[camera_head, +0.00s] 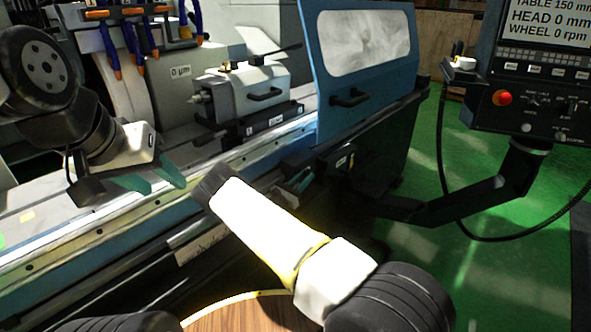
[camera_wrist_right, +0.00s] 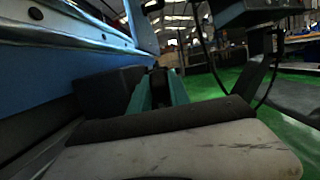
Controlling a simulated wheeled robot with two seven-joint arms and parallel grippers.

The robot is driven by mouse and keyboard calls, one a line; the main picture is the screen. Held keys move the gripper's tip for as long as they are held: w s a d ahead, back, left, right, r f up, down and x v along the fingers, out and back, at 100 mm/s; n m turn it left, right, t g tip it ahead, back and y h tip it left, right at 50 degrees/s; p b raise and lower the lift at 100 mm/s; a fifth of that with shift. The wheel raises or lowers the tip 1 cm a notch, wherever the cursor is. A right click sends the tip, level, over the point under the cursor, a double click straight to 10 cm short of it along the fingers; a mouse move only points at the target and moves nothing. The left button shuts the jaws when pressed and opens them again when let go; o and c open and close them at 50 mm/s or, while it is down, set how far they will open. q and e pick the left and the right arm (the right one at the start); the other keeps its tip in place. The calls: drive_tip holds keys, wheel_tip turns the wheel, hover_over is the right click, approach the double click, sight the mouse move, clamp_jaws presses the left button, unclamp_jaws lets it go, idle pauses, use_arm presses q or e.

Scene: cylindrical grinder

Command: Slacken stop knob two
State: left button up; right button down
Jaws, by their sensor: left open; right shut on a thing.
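My right gripper (camera_head: 296,181) is at the front of the grinder, beside a black block with a small label. Its green fingers also show in the right wrist view (camera_wrist_right: 160,92), shut on a small dark knob (camera_wrist_right: 158,80). The knob is mostly hidden by the fingers, and no number on it can be read. My left gripper (camera_head: 158,178) is open and empty above the grinder's table at the left, well apart from the right one.
The blue door (camera_head: 335,100) with its window stands behind the right gripper. The control panel (camera_head: 530,105) with a red button is at the right.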

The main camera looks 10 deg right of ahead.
drive_tip(key=shift+f, duration=0.1)
idle(0.3)
drive_tip(key=c, duration=1.5)
unclamp_jaws()
drive_tip(key=shift+a, duration=0.1)
drive_tip(key=shift+s+a+f, duration=0.1)
drive_tip(key=shift+s+a, duration=0.05)
drive_tip(key=shift+a, duration=0.15)
drive_tip(key=s+a, duration=0.8)
drive_tip(key=a, duration=0.3)
drive_tip(key=shift+s+f, duration=0.3)
drive_tip(key=shift+s, duration=0.1)
